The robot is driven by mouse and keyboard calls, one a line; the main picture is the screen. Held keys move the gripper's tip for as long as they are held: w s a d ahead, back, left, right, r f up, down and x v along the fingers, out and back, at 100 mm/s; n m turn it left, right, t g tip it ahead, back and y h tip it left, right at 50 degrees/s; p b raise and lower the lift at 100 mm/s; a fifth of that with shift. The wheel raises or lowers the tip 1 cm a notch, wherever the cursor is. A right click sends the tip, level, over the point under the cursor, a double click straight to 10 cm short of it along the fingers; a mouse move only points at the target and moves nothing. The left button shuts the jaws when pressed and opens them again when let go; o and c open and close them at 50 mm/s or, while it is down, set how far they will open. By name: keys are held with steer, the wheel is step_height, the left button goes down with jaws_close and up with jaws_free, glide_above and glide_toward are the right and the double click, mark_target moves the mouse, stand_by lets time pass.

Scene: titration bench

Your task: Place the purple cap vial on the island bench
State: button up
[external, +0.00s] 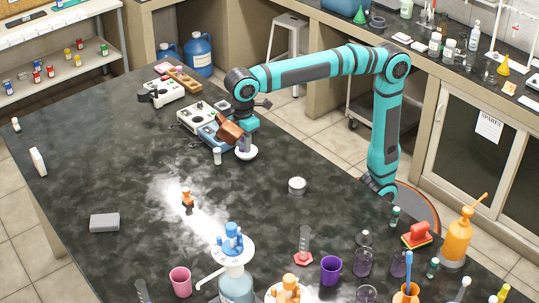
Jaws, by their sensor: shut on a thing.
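The island bench (130,150) is the large dark stone-topped table filling the middle of the external view. My gripper (243,147) points down over its far right part, close above a small white round dish (249,154). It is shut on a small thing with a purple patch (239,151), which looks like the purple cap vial. The fingers hide most of it, and I cannot tell whether it touches the dish or the bench.
A white-capped vial (217,156) stands just left of my gripper. Grey-white instruments (197,117) and a brown block are close behind. A round tin (296,185) and orange piece (187,198) lie nearer. Bottles and cups crowd the front edge. The bench's left part is mostly clear.

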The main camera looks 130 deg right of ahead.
steer(key=s+a+n, duration=0.2)
steer(key=a, duration=0.8)
steer(key=s+a+n, duration=0.2)
steer(key=s+a, duration=0.1)
steer(key=a, duration=0.6)
steer(key=n, duration=0.5)
glide_toward(353, 225)
steer(key=shift+d+f, duration=0.15)
steer(key=shift+f, duration=2.95)
steer(key=shift+f, duration=0.2)
steer(key=o, duration=1)
steer(key=shift+r, duration=0.1)
step_height(353, 225, up, 12)
steer(key=shift+r, duration=0.1)
